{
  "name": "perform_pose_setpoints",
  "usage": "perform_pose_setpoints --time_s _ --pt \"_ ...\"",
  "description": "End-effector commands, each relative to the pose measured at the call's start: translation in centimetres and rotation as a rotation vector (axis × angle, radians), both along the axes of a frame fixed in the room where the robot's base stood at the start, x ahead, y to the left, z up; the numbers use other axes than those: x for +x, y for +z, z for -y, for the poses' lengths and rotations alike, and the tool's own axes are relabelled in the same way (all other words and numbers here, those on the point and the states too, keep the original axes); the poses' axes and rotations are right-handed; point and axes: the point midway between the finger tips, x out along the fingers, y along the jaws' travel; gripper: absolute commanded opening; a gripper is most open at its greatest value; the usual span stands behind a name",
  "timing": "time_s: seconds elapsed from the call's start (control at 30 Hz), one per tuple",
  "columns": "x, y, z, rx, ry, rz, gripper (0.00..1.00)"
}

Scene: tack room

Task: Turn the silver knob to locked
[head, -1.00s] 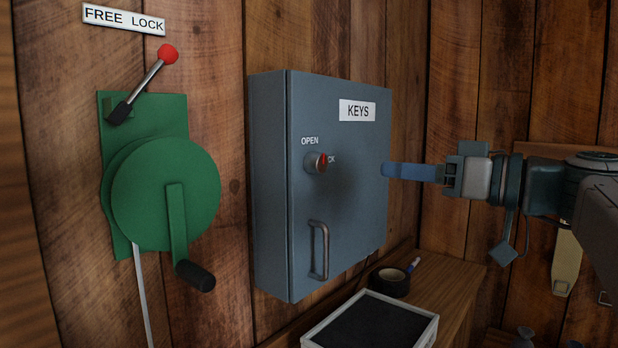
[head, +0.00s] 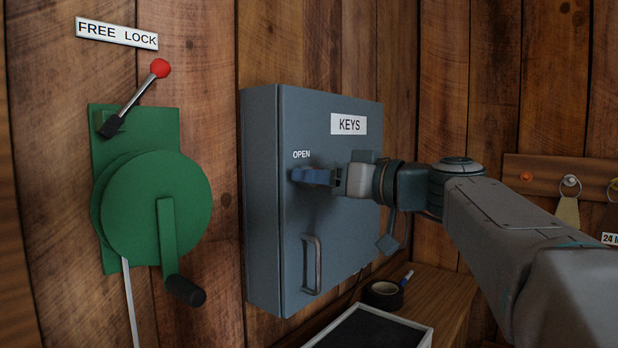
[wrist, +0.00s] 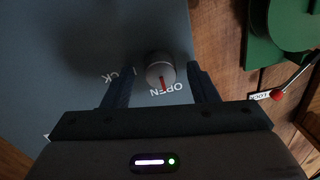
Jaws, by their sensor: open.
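The silver knob (wrist: 160,70) is on the front of the grey-blue key cabinet (head: 345,225). In the wrist view its red mark points at the word OPEN (wrist: 169,90); the word LOCK (wrist: 122,74) is partly covered by a finger. My gripper (head: 306,176) is at the cabinet front, and its blue fingers hide the knob in the head view. In the wrist view the fingers stand one on each side of the knob, apart, with visible gaps. The gripper is open and holds nothing.
A cabinet handle (head: 313,265) is below the knob. A green crank winch (head: 155,205) with a red-tipped lever (head: 159,68) is on the wall at left.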

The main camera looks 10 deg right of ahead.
Motion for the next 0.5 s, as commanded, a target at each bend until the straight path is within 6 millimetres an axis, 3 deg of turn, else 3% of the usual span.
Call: perform_pose_setpoints --time_s 0.13,0.3,0.5 --pt "-0.01 0.00 0.01 0.000 0.000 0.000 0.50" --pt "-0.02 -0.01 0.01 0.000 0.000 0.000 0.08" --pt "-0.03 -0.04 0.00 0.004 0.001 -0.004 0.09"
